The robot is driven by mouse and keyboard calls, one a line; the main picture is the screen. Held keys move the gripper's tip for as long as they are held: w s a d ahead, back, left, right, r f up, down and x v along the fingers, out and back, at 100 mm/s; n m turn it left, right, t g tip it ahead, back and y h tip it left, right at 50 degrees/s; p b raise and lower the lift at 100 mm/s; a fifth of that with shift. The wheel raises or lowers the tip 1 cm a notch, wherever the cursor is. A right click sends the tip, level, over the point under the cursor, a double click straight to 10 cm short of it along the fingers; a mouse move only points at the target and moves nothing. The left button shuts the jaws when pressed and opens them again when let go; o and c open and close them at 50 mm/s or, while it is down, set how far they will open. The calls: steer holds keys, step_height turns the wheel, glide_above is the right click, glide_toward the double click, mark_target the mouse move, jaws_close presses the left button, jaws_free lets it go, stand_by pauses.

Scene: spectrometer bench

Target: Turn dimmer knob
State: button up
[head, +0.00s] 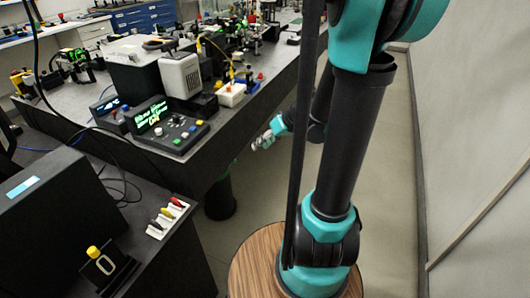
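I cannot tell for sure which part is the dimmer knob. A black control box (170,128) with a lit green display and several small knobs and buttons stands on the dark bench's near corner. A small black unit with a yellow knob (93,252) on top sits at the lower left. My gripper (264,141) is small and far off, low beside the bench's right edge, apart from both units. Its fingers are too small to read, and my arm covers part of the view.
The bench (265,110) is crowded with optical parts, a white-grey box (180,76) and cables. A nearer dark table holds a large black case (60,225) and a white strip with colored plugs (170,215). Free floor (385,160) lies between the bench and the right wall.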

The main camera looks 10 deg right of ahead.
steer(key=shift+s+f+m+h, duration=0.25)
steer(key=shift+s+f+h, duration=0.1)
steer(key=shift+s, duration=0.5)
steer(key=shift+s+f+m+h, duration=0.25)
steer(key=shift+s+h, duration=0.1)
steer(key=shift+s, duration=0.5)
steer(key=s+d+f+m+h, duration=0.3)
steer(key=s+d+h, duration=0.1)
steer(key=s, duration=0.6)
steer(key=shift+s+h, duration=0.15)
steer(key=shift+h, duration=0.25)
